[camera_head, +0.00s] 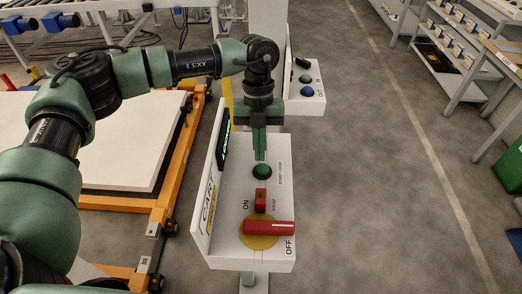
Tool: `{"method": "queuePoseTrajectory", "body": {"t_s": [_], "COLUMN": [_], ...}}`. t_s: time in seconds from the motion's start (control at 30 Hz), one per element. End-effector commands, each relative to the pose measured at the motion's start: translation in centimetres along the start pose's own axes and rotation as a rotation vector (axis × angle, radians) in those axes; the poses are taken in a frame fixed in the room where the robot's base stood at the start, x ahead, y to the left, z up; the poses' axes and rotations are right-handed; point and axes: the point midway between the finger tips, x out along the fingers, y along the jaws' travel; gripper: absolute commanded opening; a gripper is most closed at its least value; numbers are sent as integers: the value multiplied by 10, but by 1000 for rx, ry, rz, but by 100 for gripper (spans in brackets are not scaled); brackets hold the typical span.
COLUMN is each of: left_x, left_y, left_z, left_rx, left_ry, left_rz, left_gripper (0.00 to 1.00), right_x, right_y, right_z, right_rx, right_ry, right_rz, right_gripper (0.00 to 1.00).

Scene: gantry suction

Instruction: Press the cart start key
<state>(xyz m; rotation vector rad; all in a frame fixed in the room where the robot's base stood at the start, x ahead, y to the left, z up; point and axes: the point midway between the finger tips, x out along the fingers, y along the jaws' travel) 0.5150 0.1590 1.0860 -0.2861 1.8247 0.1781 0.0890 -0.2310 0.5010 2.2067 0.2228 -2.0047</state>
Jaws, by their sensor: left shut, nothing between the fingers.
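The cart control box (227,246) is a white panel on a post in the middle of the head view, with a "CART" label on its left side wall. On its top are a green round button (261,171), a small red key-like switch (261,199) and a red rotary handle (268,227) on a yellow disc, between ON and OFF marks. My left gripper (259,157) points down with its fingers shut and empty, its tips right at the green button. I cannot tell whether they touch it. My right gripper is out of view.
A second box with blue and black buttons (306,90) stands behind. An orange cart frame (178,170) with a white slab (128,135) is at left. Shelves (458,45) and a green bin (512,168) are at far right. The floor between is clear.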

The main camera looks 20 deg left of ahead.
Motion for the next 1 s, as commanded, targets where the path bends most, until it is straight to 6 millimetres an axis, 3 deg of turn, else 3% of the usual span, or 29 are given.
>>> {"method": "queuePoseTrajectory", "body": {"t_s": [0.1, 0.3, 0.6, 0.9, 1.0], "left_x": [13, 28, 30, 54, 54], "left_y": [-1, -2, -2, -2, -2], "left_z": [4, 10, 11, 18, 17], "left_rx": [-2, 0, 0, 0, -1], "left_ry": [2, 0, -1, 0, 0], "left_rz": [1, 0, -1, -1, 0], "left_gripper": [0, 0, 0, 0, 0], "right_x": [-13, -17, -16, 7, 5], "right_y": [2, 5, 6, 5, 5], "right_z": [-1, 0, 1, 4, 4], "right_rx": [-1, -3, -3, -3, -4], "right_ry": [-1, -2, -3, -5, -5], "right_rz": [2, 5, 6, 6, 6], "right_gripper": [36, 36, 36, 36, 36]}}
